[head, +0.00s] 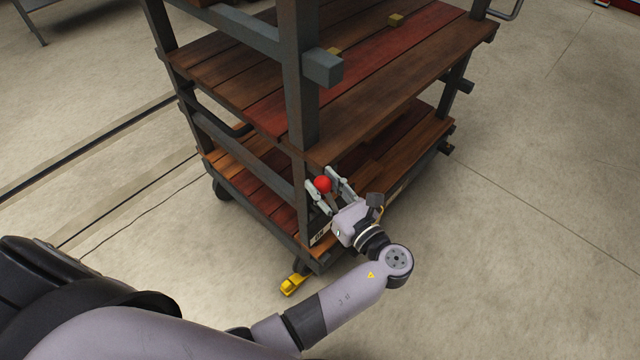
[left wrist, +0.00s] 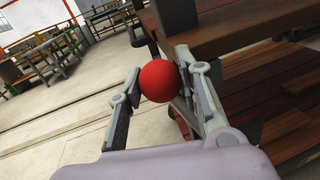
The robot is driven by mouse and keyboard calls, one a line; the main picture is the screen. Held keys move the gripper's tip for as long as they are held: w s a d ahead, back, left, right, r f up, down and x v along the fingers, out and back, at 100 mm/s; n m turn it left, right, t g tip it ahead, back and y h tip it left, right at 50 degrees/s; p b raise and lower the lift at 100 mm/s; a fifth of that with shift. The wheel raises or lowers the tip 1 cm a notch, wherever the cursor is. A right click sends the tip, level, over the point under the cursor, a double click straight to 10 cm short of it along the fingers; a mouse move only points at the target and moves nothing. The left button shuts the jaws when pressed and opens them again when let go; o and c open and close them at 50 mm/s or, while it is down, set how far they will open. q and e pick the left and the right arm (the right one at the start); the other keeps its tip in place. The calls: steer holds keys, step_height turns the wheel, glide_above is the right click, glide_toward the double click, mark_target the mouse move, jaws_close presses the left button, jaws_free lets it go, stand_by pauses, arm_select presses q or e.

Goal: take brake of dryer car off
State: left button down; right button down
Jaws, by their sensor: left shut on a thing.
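The dryer car (head: 390,85) is a dark metal rack with brown wooden shelves. A round red knob, taken to be the brake lever's handle (head: 323,184), is at its near corner post. My left gripper (head: 320,178) has its two fingers on either side of the knob and is shut on it. In the left wrist view the red knob (left wrist: 160,81) sits between the fingertips, close against the right finger. The lever below the knob is mostly hidden by the gripper. My right gripper is not in view.
Dark rails (head: 90,142) run along the floor at the left. Tables and chairs (left wrist: 45,60) stand far off in the left wrist view. The floor right of the car is clear.

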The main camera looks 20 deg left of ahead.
arm_select(q)
steer(key=shift+w+d+r, duration=0.15)
steer(key=shift+w+r, duration=0.2)
steer(key=shift+w+f+m, duration=0.15)
steer(key=shift+f+m, duration=0.05)
steer(key=shift+m, duration=0.1)
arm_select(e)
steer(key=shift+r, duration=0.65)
